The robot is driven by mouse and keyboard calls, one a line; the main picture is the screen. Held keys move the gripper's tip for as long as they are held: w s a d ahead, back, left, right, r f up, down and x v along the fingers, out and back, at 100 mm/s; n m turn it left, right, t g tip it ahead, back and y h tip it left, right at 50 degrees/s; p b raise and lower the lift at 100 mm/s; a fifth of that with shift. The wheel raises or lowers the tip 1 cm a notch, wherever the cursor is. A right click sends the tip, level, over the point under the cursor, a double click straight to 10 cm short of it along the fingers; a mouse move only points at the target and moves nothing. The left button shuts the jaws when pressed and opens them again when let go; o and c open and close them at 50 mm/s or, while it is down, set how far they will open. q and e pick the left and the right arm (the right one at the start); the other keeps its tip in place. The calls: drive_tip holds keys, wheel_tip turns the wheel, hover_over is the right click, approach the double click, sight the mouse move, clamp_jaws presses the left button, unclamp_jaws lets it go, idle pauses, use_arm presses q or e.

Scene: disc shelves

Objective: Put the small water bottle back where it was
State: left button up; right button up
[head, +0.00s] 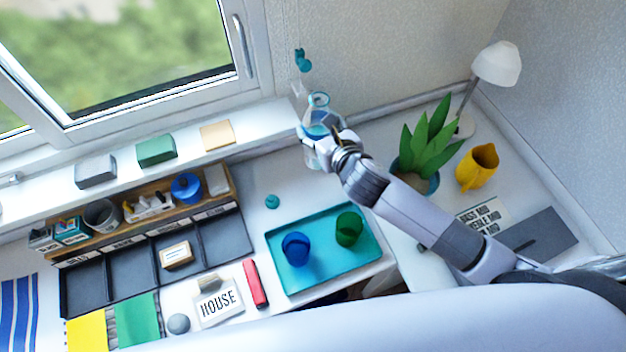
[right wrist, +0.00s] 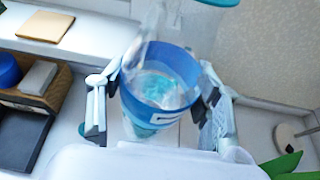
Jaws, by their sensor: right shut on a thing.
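My right gripper (head: 322,138) is shut on a clear bottle with a blue band (head: 318,104), at the back of the desk near the window corner. In the right wrist view the fingers (right wrist: 155,112) sit on both sides of the bottle's blue band (right wrist: 178,62); its body is see-through with a pale label. I cannot tell whether its base touches a surface. My left gripper is not in view.
A teal tray (head: 330,281) holds a blue cup (head: 296,249) and a green cup (head: 349,229). A small teal piece (head: 272,201) lies behind it. A potted plant (head: 428,145), yellow pitcher (head: 478,167) and lamp (head: 496,64) stand right. Blocks line the sill (head: 265,122).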

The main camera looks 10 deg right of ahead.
drive_tip(key=f, duration=0.5)
drive_tip(key=s+f, duration=0.1)
drive_tip(key=f, duration=0.2)
drive_tip(key=shift+a+f, duration=0.15)
drive_tip(key=f, duration=0.3)
drive_tip(key=f+b, duration=0.1)
drive_tip(key=f, duration=0.1)
drive_tip(key=shift+w+f, duration=0.1)
drive_tip(key=shift+w, duration=0.15)
use_arm(q)
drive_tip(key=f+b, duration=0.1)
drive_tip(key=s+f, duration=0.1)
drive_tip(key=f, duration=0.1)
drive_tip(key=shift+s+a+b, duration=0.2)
drive_tip(key=shift+b, duration=0.2)
use_arm(e)
wheel_tip(320, 180, down, 5)
drive_tip(key=shift+f, duration=0.1)
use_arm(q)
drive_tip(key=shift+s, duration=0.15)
